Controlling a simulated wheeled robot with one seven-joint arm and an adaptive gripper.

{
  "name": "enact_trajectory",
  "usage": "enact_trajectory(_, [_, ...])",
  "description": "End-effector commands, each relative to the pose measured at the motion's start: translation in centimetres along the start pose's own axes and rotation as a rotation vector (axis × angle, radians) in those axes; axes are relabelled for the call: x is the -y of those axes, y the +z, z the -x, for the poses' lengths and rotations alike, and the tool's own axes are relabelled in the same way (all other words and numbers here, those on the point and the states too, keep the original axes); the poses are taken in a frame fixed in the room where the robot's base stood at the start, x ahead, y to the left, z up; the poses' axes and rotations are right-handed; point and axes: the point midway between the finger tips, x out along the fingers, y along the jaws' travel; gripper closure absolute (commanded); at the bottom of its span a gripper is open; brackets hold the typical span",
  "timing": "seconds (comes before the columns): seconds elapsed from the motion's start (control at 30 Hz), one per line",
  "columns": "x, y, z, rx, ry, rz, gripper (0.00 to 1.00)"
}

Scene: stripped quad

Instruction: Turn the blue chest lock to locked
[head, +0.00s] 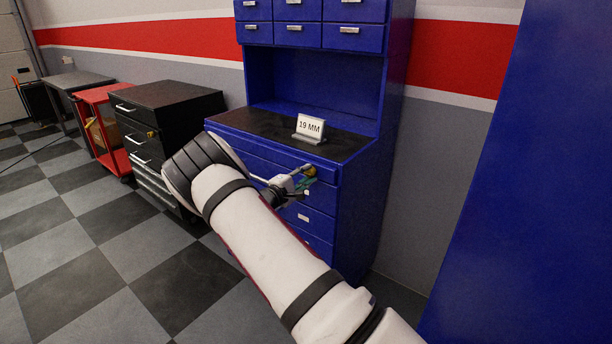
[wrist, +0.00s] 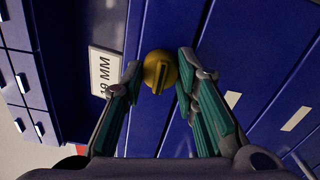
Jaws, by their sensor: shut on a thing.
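The blue chest (head: 345,205) stands against the wall, with a dark worktop and drawers. Its lock is a round brass-yellow knob (head: 309,170) at the upper right of the drawer front. In the wrist view the knob (wrist: 160,72) has a raised grip bar running roughly up and down the picture. My gripper (head: 297,182) reaches the drawer front. Its green-padded fingers (wrist: 160,75) are shut on the knob, one on each side. Any lock markings are too small to tell.
A white "19 MM" sign (head: 310,127) stands on the worktop above the lock. A black drawer chest (head: 165,110) and a red cart (head: 103,130) stand to the left. A large blue panel (head: 530,190) fills the right side. Checkered floor is clear at left.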

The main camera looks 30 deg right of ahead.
Motion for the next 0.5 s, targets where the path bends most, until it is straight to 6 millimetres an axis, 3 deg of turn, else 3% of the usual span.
enact_trajectory(0.5, [0.2, -0.03, 0.08, -0.001, -0.004, -0.03, 1.0])
